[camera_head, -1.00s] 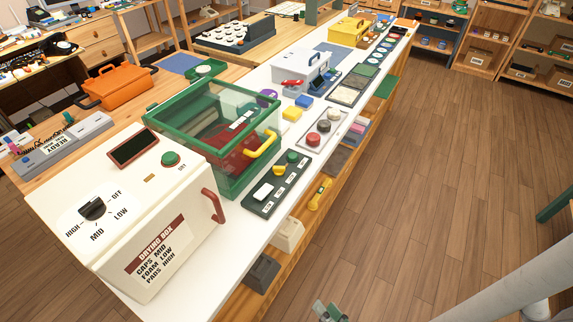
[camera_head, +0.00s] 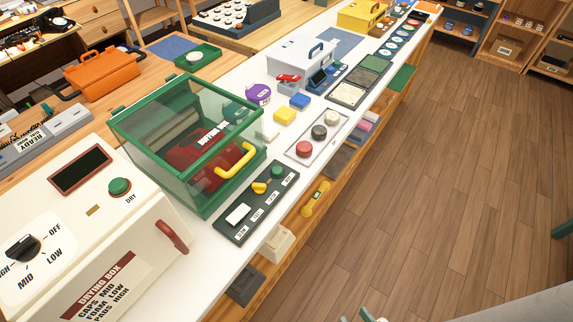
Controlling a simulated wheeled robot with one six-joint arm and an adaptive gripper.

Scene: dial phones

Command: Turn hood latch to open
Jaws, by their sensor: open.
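The clear, green-framed hood (camera_head: 190,140) stands on the white counter and is closed, with a yellow handle (camera_head: 235,161) on its front right. A dark control panel (camera_head: 257,204) lies in front of it, with a white switch, a yellow lever-like knob (camera_head: 263,185) and a green button. I cannot tell for sure which part is the latch; the small labels are unreadable. Only the tips of my gripper (camera_head: 370,316) show at the bottom edge, open, away from the hood and panel, over the floor side.
A cream drying box (camera_head: 115,235) with a dial and red handle stands at the left front. The wooden floor (camera_head: 420,190) to the right is clear.

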